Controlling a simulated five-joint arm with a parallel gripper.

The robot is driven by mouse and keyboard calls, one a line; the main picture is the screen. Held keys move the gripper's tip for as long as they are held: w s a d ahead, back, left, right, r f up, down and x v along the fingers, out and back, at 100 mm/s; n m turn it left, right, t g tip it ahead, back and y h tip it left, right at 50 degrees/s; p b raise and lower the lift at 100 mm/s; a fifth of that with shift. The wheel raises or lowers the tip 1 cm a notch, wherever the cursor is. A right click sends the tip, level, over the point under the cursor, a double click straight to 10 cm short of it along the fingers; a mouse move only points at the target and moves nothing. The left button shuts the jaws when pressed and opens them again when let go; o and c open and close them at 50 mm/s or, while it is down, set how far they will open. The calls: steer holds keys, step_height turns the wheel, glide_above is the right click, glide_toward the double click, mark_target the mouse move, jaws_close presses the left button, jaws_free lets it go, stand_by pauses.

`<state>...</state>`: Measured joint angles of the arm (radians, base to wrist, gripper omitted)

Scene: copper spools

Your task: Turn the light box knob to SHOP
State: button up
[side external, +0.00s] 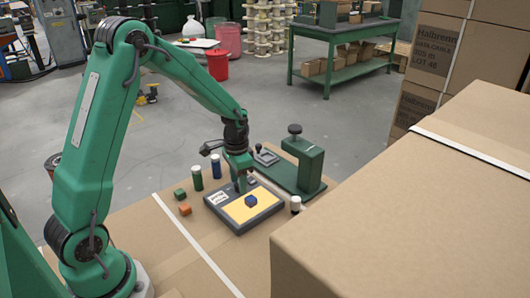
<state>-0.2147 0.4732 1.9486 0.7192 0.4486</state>
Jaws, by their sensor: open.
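The light box (235,228) is a dark grey slab with a lit yellow panel (243,211) and a white label (218,198) at its left. The label is too small to read. A blue cube (251,201) sits on the panel. My gripper (241,189) is open and points down over the far part of the box, behind the blue cube. A small dark piece, possibly the knob, shows just right of my fingers. The gripper partly hides that area, so I cannot tell the knob's setting or whether my fingers touch it.
A green cylinder (197,178), a blue cylinder (216,167), a green cube (179,194) and an orange cube (185,209) stand left of the box. A green press (311,169) stands behind right, near a white-and-dark piece (295,204). A large carton (410,220) blocks the right front.

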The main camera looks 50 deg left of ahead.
steer(key=shift+r, duration=0.15)
step_height(320, 180, up, 7)
steer(key=shift+r, duration=0.3)
stand_by(0.3)
steer(key=s+d+r+n+t, duration=0.1)
steer(key=s+d+r+t, duration=0.1)
steer(key=s, duration=0.4)
steer(key=s+d+r+t, duration=0.1)
steer(key=s+d+r, duration=0.3)
steer(key=s+r, duration=0.2)
steer(key=s+d+r+n+t, duration=0.1)
steer(key=s+d+r+t, duration=0.1)
steer(key=s, duration=0.5)
steer(key=shift+s+d+r+n+t, duration=0.15)
steer(key=shift+d+r+n+t, duration=0.3)
steer(key=shift+r, duration=0.95)
steer(key=shift+d, duration=0.1)
